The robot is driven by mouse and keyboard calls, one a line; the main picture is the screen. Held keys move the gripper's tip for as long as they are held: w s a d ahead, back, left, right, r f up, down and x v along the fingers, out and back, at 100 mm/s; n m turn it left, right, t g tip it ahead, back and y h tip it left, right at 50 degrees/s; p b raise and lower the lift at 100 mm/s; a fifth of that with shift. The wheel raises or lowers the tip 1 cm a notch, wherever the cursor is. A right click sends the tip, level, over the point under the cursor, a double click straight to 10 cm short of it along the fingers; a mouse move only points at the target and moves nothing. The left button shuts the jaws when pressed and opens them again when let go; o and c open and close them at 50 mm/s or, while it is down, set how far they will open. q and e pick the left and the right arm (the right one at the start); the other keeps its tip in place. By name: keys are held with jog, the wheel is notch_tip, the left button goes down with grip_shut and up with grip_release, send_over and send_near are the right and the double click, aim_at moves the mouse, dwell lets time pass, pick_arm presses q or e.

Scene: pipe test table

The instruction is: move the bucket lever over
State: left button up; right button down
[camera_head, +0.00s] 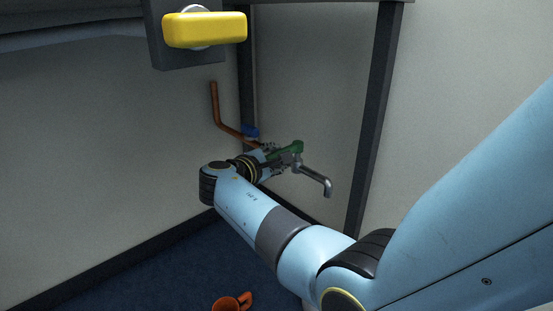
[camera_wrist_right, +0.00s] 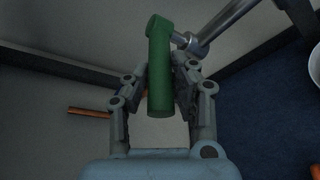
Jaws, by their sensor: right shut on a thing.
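The green lever (camera_head: 294,147) sits on top of a metal tap with a bent spout (camera_head: 316,178) near the frame corner. In the right wrist view the green lever (camera_wrist_right: 160,62) runs from a round hub at its far end down between my fingers. My right gripper (camera_head: 275,156) is shut on the lever, with one finger on each side, as its wrist view (camera_wrist_right: 161,80) also shows. My gripper partly hides the lever and the tap body in the head view. My left gripper is not in view.
A copper pipe (camera_head: 215,105) with a blue handle (camera_head: 250,132) runs just behind my right gripper. A yellow handle (camera_head: 205,30) is at the top on a dark mount. An orange object (camera_head: 229,303) is on the blue floor. A pale round rim (camera_wrist_right: 316,66) shows at the right edge.

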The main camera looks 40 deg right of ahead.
aim_at(276, 152)
jog(key=c, duration=1.1)
grip_release()
notch_tip(276, 152, up, 10)
jog(key=shift+w+r, duration=0.1)
jog(key=shift+f, duration=0.25)
